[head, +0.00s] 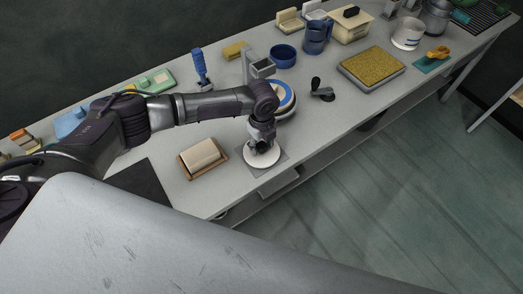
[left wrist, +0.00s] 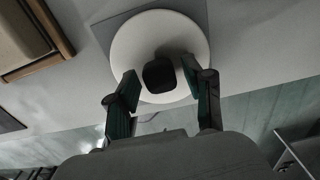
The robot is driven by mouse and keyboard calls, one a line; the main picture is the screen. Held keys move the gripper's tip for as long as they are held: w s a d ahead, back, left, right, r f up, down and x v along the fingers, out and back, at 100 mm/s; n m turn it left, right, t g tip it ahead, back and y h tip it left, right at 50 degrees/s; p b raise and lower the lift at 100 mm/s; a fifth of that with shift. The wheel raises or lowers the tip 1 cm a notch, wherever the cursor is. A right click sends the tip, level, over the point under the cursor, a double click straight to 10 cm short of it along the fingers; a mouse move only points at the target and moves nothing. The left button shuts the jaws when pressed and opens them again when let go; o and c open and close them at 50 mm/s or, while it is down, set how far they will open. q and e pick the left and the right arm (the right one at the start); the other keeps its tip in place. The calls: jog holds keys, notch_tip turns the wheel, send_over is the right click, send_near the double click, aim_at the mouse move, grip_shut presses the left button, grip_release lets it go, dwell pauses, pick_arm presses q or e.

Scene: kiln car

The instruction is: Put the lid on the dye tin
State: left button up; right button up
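The lid is a white disc (head: 259,158) with a black knob, lying flat on a grey square mat (head: 279,168) near the table's front edge. In the left wrist view the lid (left wrist: 125,45) and its knob (left wrist: 160,75) show large. My left gripper (left wrist: 159,80) is open above the lid, with one finger on each side of the knob and gaps visible. A round white-rimmed thing with blue on top (head: 288,90) stands behind the gripper, partly hidden by my arm; it may be the dye tin, but I cannot be sure. My right gripper is out of view.
A cream block on a wooden tray (head: 203,157) lies left of the lid. A small black-handled tool (head: 321,90) and a tray with a yellow surface (head: 372,66) lie to the right. A blue bowl (head: 283,56) and blue mug (head: 316,37) stand farther back.

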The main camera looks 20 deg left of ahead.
aim_at(262, 145)
pick_arm(q)
grip_shut()
jog(key=shift+r+p, duration=0.35)
jog(key=shift+r, duration=0.05)
dwell(0.5)
jog(key=shift+r+p, duration=1.75)
